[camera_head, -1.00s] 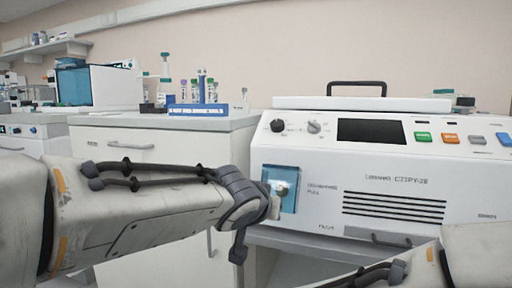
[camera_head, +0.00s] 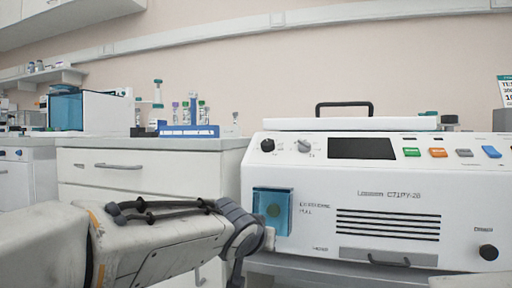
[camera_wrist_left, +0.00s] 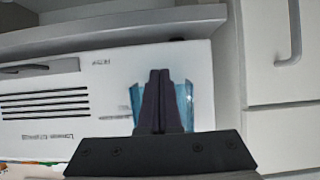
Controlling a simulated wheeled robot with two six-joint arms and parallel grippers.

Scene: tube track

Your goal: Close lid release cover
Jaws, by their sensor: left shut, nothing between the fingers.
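The lid release cover (camera_head: 273,211) is a translucent blue piece on the left front of the white centrifuge (camera_head: 390,262). A round knob shows dimly through it. In the left wrist view its blue sides (camera_wrist_left: 185,103) show on both sides of my fingers, and its middle is hidden. I cannot tell whether it is fully closed. My left gripper (camera_head: 268,239) is at the cover's lower edge in the head view. In the left wrist view its dark fingers (camera_wrist_left: 160,76) are together and empty, in front of the cover; contact cannot be told. My right gripper is out of view.
The centrifuge panel has knobs, a dark display (camera_head: 361,148) and coloured buttons. A drawer cabinet (camera_head: 100,165) with a blue tube rack (camera_head: 188,131) stands left of it. A grey handle (camera_head: 389,258) sits low on the machine's front.

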